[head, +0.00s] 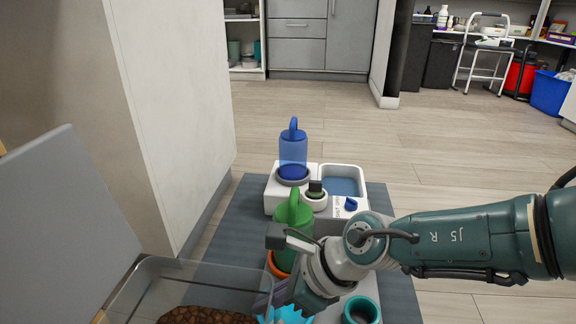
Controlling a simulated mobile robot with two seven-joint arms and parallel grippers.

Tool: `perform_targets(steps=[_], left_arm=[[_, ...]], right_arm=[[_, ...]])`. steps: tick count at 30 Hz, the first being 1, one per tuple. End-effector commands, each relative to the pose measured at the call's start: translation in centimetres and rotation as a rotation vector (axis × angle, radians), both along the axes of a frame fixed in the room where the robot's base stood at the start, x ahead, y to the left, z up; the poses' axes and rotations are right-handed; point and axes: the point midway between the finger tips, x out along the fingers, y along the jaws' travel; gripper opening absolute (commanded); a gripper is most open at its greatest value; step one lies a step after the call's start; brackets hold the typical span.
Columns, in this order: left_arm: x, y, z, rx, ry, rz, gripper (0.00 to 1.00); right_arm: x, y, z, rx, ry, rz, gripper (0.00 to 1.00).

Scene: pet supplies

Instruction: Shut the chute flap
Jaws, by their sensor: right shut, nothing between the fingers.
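I cannot pick out the chute flap for certain. A white feeder unit stands on a grey-blue mat, with a blue bottle (293,150) on its left side and a water tray (343,187) on its right. A green bottle (288,213) stands nearer, above an orange part (276,265). My right gripper (284,300) reaches in from the right, pointing down and left in front of the green bottle and over the near unit. It is shut and empty; its fingertips are hard to make out, and its hand hides part of the unit. My left gripper is not in view.
A clear bin (222,274) with brown kibble (205,315) is at the lower left, beside a tilted grey panel (70,215). A turquoise jagged piece (290,317) and a teal cup (361,309) are near the bottom. A pale wall block (175,110) bounds the left. Floor behind is clear.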

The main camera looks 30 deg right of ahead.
Motion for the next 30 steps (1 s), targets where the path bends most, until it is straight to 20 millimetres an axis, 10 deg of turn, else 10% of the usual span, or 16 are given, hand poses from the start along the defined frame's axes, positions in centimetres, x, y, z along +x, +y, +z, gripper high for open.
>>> perform_targets(steps=[17, 30], left_arm=[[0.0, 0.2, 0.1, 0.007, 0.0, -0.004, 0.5], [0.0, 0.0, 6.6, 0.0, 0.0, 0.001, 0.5]], right_arm=[[0.0, 0.0, 0.1, -0.001, 0.001, 0.0, 0.0], [-2.8, -3.1, 5.9, -0.001, 0.003, 0.0, 0.0]])
